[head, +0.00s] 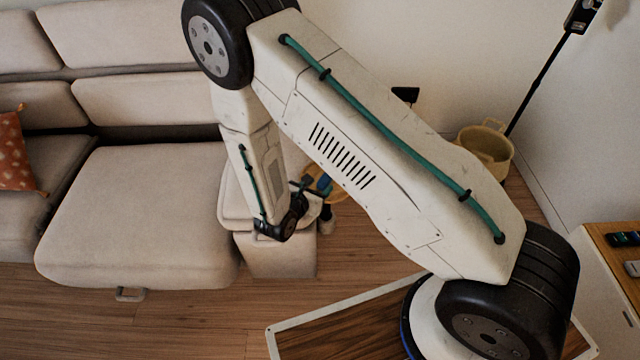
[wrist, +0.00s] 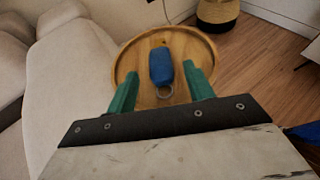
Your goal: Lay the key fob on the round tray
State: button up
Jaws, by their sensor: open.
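The key fob (wrist: 161,66) is blue with a metal ring at its near end. In the wrist view it appears to lie on the round wooden tray (wrist: 134,62), near its middle. My gripper (wrist: 160,70) is open, with one green finger on each side of the fob and gaps showing between. In the head view my arm hides most of the tray (head: 313,170), and a bit of blue shows beside my gripper (head: 300,187).
A beige sofa (head: 140,210) stands to the left of the tray. A woven basket (head: 487,145) is on the floor at the back right. A cabinet (head: 607,260) with small items on top is at the right edge. Wood floor lies open in front of the sofa.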

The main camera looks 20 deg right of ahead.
jog(key=v, duration=1)
jog(key=s+d+r+m+g, duration=0.25)
jog(key=d+r+m, duration=0.25)
jog(key=r, duration=0.3)
jog(key=s+d+r+m+g, duration=0.1)
jog(key=d+r+m+g, duration=0.3)
jog(key=r, duration=0.4)
jog(key=s+d+r+m+g, duration=0.1)
jog(key=d+r+m+g, duration=0.1)
jog(key=d+r+m, duration=0.4)
jog(key=s+r+m+y, duration=1)
jog(key=s+r, duration=0.4)
jog(key=s, duration=0.3)
jog(key=shift+s+a+r+m+t, duration=0.15)
jog(key=shift+s+r+m+t, duration=0.25)
jog(key=shift+m, duration=0.3)
jog(key=shift+a, duration=0.1)
